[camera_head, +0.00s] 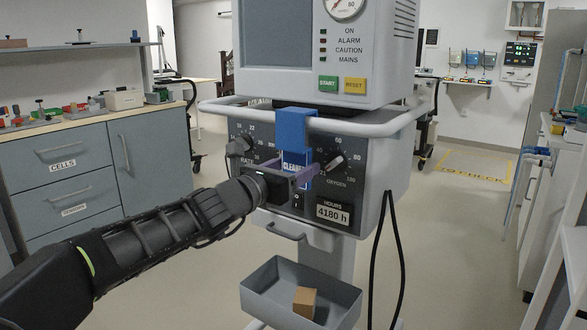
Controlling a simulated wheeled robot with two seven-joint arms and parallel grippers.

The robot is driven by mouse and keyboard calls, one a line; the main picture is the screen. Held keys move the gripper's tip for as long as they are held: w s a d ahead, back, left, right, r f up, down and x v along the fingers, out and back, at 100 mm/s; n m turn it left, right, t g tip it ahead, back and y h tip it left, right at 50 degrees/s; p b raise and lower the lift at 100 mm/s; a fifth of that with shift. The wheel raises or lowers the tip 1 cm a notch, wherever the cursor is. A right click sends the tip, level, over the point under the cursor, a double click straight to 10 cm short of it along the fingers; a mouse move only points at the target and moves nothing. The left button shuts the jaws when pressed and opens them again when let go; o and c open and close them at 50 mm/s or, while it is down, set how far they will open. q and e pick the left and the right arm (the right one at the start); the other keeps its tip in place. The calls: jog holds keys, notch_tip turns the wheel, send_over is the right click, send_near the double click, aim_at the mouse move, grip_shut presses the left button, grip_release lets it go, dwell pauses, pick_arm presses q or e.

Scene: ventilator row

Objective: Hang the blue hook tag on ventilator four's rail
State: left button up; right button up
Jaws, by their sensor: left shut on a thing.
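The blue hook tag (296,128) is at the front of the ventilator (375,165). Its broad upper part covers the middle of the pale rail (375,129), and its lettered lower part, reading "CLEANE…", hangs in front of the dial panel. I cannot tell whether the hook rests on the rail or is just in front of it. My left gripper (292,172) comes in from the lower left and is shut on the tag's lower part. It hides some of the panel and tag. No number four shows on this ventilator. My right gripper is not in view.
Below the panel, a grey tray (345,298) holds a small brown box (304,301). Black cables (385,260) hang at the right. Blue-grey drawers (68,170) stand at the left and a white cabinet (540,190) at the right.

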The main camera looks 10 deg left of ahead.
pick_arm(q)
jog(key=o, duration=1.5)
jog(key=shift+c, duration=0.2)
jog(key=v, duration=0.8)
jog(key=shift+p, duration=0.3)
